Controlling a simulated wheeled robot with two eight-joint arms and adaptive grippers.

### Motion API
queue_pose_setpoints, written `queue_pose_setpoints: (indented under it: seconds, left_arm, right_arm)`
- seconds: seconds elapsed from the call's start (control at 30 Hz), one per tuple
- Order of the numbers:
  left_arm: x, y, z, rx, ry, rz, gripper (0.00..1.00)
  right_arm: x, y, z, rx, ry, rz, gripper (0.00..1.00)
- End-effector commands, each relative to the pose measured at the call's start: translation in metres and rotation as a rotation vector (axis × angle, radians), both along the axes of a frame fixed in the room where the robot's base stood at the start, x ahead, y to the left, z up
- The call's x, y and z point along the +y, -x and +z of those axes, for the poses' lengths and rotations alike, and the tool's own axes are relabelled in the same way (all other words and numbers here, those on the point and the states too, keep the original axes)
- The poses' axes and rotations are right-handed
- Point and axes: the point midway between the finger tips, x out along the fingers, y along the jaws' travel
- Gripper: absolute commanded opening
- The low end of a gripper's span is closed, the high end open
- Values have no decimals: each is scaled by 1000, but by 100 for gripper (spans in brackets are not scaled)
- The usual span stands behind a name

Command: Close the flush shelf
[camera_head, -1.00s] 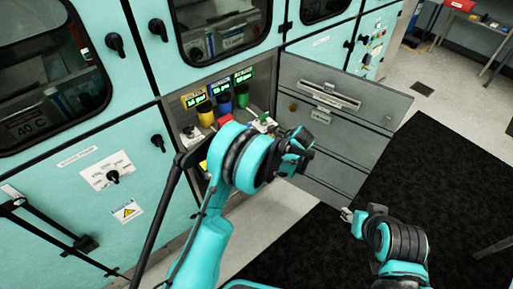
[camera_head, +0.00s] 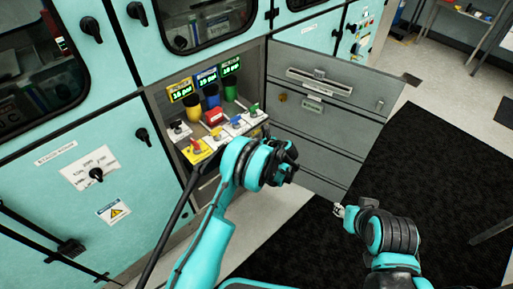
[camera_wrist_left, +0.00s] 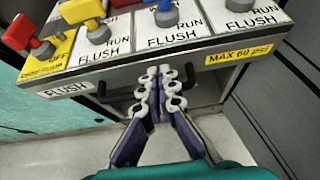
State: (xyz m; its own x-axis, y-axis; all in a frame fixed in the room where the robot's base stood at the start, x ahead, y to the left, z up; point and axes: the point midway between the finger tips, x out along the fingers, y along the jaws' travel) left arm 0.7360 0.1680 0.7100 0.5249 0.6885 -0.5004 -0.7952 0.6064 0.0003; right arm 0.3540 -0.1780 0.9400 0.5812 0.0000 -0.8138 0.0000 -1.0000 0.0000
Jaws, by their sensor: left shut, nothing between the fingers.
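The flush shelf (camera_head: 222,131) juts out of a cabinet opening and carries a row of valves with red, yellow, blue and green handles. Its front edge, labelled FLUSH (camera_wrist_left: 68,89), shows in the left wrist view, with a dark bar handle (camera_wrist_left: 112,88) beneath it. My left gripper (camera_wrist_left: 160,72) is shut and empty, its fingertips at the middle of this front edge; I cannot tell whether they touch it. In the head view my left gripper (camera_head: 288,165) is partly hidden by its own wrist. My right gripper (camera_head: 340,211) is low, away from the shelf; its jaws are too small to read.
A grey door (camera_head: 325,110) stands open to the right of the shelf. Teal cabinet panels (camera_head: 90,170) lie to the left. Three coloured cups (camera_head: 211,97) and lit displays are behind the valves. The floor has a black mat (camera_head: 420,190).

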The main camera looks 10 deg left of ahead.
Motion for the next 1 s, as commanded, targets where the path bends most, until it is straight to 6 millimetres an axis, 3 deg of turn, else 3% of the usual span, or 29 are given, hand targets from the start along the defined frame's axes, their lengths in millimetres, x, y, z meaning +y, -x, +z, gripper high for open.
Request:
queue_pose_setpoints:
  seconds: [0.2,0.77,1.0]
  left_arm:
    - [19,-14,0,0,0,1,0]
    - [26,-19,1,0,0,0,0]
    - [50,-36,1,0,-1,3,0]
  right_arm:
    - [0,0,-11,0,0,0,40]
    - [0,0,-11,0,0,0,40]
    - [0,0,-11,0,0,0,40]
